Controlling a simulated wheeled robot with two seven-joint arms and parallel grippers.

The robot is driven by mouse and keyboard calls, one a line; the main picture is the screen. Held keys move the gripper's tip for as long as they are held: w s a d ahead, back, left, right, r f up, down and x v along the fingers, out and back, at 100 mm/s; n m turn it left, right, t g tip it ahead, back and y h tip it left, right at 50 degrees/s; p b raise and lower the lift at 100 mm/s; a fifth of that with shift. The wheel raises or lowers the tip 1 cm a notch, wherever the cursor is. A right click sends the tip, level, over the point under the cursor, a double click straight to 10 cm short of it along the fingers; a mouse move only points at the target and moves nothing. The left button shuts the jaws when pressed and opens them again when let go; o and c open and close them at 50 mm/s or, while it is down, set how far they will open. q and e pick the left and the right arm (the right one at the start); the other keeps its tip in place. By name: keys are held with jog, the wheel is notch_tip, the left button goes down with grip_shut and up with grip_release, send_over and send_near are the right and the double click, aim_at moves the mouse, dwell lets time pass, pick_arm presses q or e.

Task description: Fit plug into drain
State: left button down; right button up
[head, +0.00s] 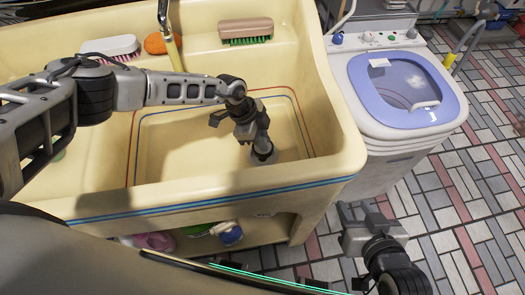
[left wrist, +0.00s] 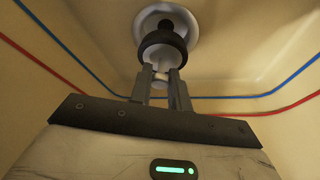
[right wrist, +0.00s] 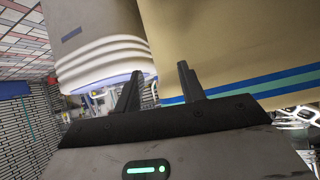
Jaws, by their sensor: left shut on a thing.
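The plug (left wrist: 163,46) is a dark ring-shaped stopper with a pale knob, seen in the left wrist view. My left gripper (left wrist: 163,78) is shut on its knob; in the head view this gripper (head: 261,143) reaches down into the basin. The drain (left wrist: 146,20) is a pale round flange directly beyond the plug, partly covered by it. I cannot tell whether the plug touches the drain or is just above it. My right gripper (head: 358,211) is open and empty outside the sink's front right corner; its spread fingers show in the right wrist view (right wrist: 158,82).
The cream sink (head: 339,150) has tall walls close around my left arm. A faucet (head: 165,25), brushes (head: 246,31) and an orange sponge (head: 158,43) are at its back. A washing machine (head: 392,92) stands right; tiled floor is clear beyond my right gripper.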

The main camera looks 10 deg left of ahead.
pick_arm(q)
jog(key=shift+f, duration=0.75)
notch_tip(320, 180, down, 2)
jog(key=shift+f+b, duration=0.25)
jog(key=shift+b, duration=0.6)
jog(key=shift+f, duration=0.4)
jog(key=shift+r, duration=0.1)
jog(key=c, duration=1.3)
grip_release()
pick_arm(e)
jog(key=shift+a+f, duration=0.2)
